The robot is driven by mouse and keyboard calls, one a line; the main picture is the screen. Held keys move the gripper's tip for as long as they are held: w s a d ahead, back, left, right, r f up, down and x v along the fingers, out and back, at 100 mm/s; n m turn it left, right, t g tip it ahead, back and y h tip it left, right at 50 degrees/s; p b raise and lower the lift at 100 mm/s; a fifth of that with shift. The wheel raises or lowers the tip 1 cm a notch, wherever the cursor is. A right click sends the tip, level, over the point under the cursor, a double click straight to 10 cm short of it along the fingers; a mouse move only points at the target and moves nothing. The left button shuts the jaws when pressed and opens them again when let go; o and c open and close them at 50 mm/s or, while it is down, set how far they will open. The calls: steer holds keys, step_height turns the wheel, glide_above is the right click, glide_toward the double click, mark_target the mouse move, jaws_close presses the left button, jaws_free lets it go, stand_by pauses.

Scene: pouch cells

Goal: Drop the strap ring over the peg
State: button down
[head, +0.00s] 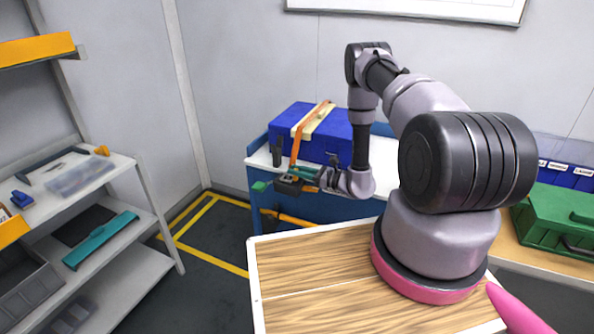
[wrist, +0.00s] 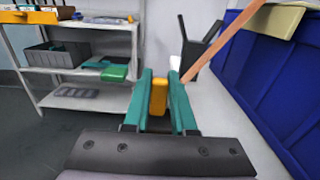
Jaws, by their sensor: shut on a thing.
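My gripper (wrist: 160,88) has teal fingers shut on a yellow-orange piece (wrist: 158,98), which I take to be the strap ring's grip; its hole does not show. In the head view my gripper (head: 292,181) is at the front edge of the blue bench, in front of the blue case (head: 312,130). An orange strap (head: 310,127) runs from the wooden strip on the case down to my gripper. The strap (wrist: 222,47) passes behind the right finger in the wrist view. A dark forked upright (wrist: 197,52) stands beyond the fingers; I cannot tell whether it is the peg.
The blue case (wrist: 285,75) fills the right of the wrist view. Grey shelves (head: 110,200) with bins and tools stand at left. A wooden tabletop (head: 320,280) lies in front, and a green toolbox (head: 555,220) at right. Floor (head: 210,240) between shelves and bench is clear.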

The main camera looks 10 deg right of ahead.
steer(key=shift+f, duration=0.4)
steer(key=c, duration=0.7)
jaws_free()
steer(key=shift+c, duration=0.2)
steer(key=shift+r, duration=0.1)
